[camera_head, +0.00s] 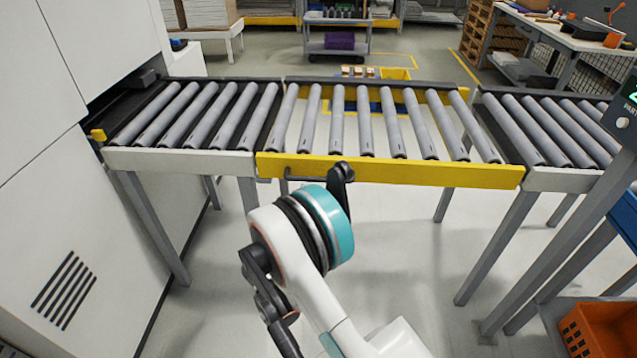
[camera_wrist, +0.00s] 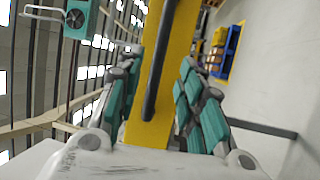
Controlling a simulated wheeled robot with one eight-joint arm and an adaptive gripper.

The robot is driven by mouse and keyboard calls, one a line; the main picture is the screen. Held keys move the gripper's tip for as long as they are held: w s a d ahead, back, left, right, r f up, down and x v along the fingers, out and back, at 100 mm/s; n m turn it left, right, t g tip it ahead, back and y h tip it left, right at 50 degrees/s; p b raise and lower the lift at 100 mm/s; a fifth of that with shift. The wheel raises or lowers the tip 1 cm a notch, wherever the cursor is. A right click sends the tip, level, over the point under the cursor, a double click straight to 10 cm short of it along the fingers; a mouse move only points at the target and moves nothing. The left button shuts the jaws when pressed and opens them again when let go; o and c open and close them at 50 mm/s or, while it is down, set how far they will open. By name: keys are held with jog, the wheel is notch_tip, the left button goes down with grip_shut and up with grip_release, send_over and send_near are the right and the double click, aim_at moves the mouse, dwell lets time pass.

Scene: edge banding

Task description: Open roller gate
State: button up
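The roller gate is the middle conveyor section, with grey rollers and a yellow front beam (camera_head: 430,173). It lies level between the two neighbouring conveyor sections. A dark handle (camera_head: 296,179) sits on the left part of the beam's front face, partly hidden by my gripper (camera_head: 341,173). In the wrist view, the handle (camera_wrist: 157,82) runs lengthwise before the yellow beam (camera_wrist: 174,45). There my gripper (camera_wrist: 162,68) is open, its teal-padded fingers apart on either side of the handle. I cannot tell whether either finger touches it.
A white machine cabinet (camera_head: 75,210) stands at the left, next to the left conveyor (camera_head: 170,160). The right conveyor (camera_head: 562,180) stands on grey legs. An orange crate (camera_head: 600,330) is at the lower right. The floor under the gate looks clear.

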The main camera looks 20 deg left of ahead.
aim_at(318, 178)
jog(key=b+x, duration=0.2)
jog(key=x, duration=0.6)
grip_shut()
